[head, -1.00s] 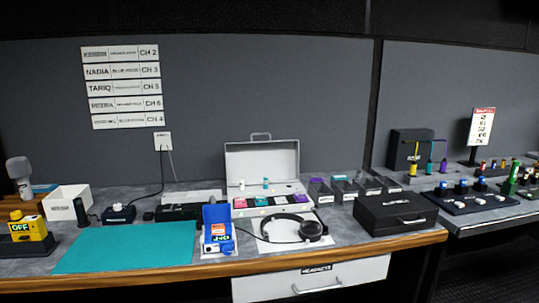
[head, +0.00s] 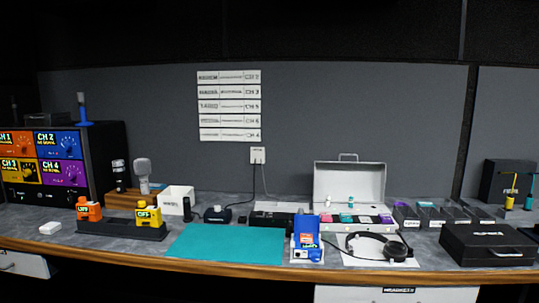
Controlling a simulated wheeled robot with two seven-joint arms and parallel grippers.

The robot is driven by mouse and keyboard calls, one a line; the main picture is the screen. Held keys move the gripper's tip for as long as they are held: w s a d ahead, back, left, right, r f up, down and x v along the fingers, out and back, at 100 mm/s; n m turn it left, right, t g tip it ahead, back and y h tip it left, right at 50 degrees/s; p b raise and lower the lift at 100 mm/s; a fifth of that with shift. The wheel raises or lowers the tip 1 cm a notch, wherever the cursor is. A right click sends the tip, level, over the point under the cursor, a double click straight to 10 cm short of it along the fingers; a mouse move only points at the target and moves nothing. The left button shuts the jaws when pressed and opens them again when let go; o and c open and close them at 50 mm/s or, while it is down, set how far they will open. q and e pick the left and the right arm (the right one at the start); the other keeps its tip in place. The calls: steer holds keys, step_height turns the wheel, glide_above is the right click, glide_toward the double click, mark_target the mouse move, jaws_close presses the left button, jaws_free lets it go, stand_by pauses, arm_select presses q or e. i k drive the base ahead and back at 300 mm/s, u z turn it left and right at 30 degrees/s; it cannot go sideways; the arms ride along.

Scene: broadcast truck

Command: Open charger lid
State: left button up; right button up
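No thing in the head view is plainly marked as the charger. A low black box with a pale top (head: 278,218) lies at the back of the desk, below a wall outlet; it appears shut, but I cannot make out a lid edge. A small black device (head: 217,214) with a cord stands to its left. A long black holder (head: 120,231) at the left carries an orange pack (head: 88,209) and a yellow pack (head: 149,216). Neither of my grippers is in view.
A teal mat (head: 228,244) lies bare at the desk's front. A blue unit (head: 306,239), headphones (head: 378,246), an open white case (head: 350,181) and a shut black case (head: 486,245) stand to the right. A channel rack (head: 95,165) stands at far left.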

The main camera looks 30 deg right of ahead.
mark_target(365, 181)
steer(key=u, duration=0.2)
steer(key=i, duration=0.85)
steer(key=z, duration=1.75)
